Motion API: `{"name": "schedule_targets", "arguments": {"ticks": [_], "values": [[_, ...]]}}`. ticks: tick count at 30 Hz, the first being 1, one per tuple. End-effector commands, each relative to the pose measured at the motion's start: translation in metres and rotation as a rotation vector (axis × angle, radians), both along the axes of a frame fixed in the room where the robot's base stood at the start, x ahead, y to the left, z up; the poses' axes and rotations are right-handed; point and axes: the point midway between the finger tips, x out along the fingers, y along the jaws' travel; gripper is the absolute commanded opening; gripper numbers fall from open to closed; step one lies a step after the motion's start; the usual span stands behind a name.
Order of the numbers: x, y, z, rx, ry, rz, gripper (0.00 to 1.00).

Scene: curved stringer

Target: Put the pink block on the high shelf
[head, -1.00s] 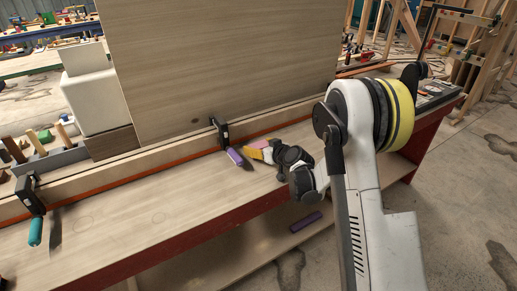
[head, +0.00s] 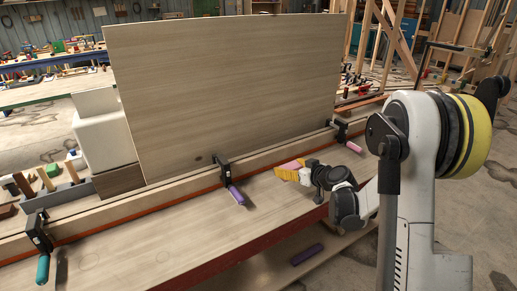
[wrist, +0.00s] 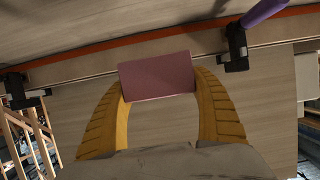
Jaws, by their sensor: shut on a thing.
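The pink block (head: 290,165) is held between the yellow fingers of my gripper (head: 289,171), over the wooden bench top (head: 150,245) and in front of the upright board. In the wrist view the block (wrist: 156,78) spans the gap between both fingertips of my gripper (wrist: 157,84), its broad face towards the camera. In the head view the fingers hide part of the block. I cannot tell exactly how high it is above the bench. The bench has a lower shelf (head: 265,272) under its top; I cannot tell which surface is the high shelf.
A large upright wooden board (head: 225,90) stands along the bench's back rail. The bench's front left top is clear.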

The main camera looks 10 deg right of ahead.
Motion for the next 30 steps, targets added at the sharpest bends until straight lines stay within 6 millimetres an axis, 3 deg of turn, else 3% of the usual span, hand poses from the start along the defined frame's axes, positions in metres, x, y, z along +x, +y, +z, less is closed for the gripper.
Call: {"name": "schedule_targets", "arguments": {"ticks": [4,8,15,21,25,30], "values": [[-0.009,0.003,0.009,0.000,0.000,0.000,0.34],[-0.032,0.022,0.029,0.002,0.003,-0.001,0.34],[-0.103,0.068,0.069,0.000,0.003,-0.009,0.34],[-0.149,0.091,0.083,0.000,0.001,-0.014,0.34],[-0.162,0.097,0.085,0.001,0.000,-0.016,0.34],[-0.164,0.098,0.086,0.002,0.001,-0.017,0.34]]}}
